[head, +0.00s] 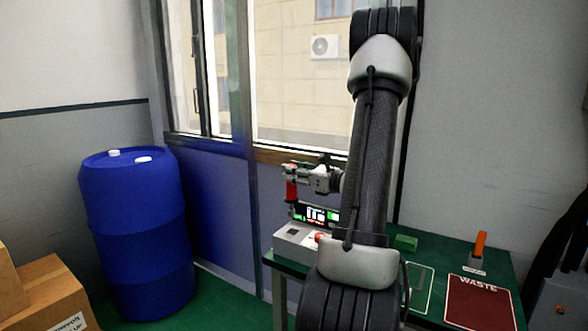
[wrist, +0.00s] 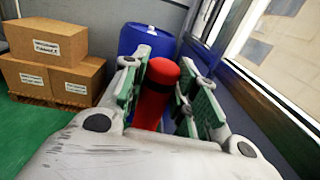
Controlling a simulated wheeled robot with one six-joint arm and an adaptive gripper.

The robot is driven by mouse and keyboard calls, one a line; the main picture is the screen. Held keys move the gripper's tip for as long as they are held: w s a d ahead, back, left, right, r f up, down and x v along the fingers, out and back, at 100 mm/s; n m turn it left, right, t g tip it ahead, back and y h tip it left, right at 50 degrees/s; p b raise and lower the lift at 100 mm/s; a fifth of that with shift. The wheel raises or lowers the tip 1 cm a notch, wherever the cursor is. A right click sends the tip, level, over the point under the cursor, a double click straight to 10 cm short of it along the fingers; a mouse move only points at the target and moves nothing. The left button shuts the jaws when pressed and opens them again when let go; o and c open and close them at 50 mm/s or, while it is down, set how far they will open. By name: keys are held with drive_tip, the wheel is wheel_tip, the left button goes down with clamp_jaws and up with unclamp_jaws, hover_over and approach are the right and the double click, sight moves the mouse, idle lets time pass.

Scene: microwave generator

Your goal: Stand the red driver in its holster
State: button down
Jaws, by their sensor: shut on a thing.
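My gripper (head: 289,180) is shut on the red driver (head: 291,191), above the left end of the green table. The driver hangs roughly upright, over or near a grey box with a screen; I cannot tell whether it touches anything below. An orange upright piece (head: 481,245) stands at a small labelled grey holder (head: 477,266) at the table's right rear. I cannot identify the red driver's holster for certain.
The grey box (head: 293,236) has a red button (head: 321,238) and a lit screen (head: 317,214) behind. A green block (head: 405,243), an outlined green area (head: 420,285) and a red WASTE mat (head: 479,302) lie rightward. A blue drum (head: 137,230) and cartons (head: 48,290) stand left.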

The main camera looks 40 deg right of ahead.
sight(295, 199)
drive_tip(key=shift+f, duration=2.25)
drive_tip(key=shift+s+f, duration=0.2)
drive_tip(key=shift+s, duration=0.1)
drive_tip(key=shift+f, duration=0.1)
drive_tip(key=shift+f, duration=3.1)
drive_tip(key=c, duration=1)
unclamp_jaws()
drive_tip(key=shift+c, duration=0.2)
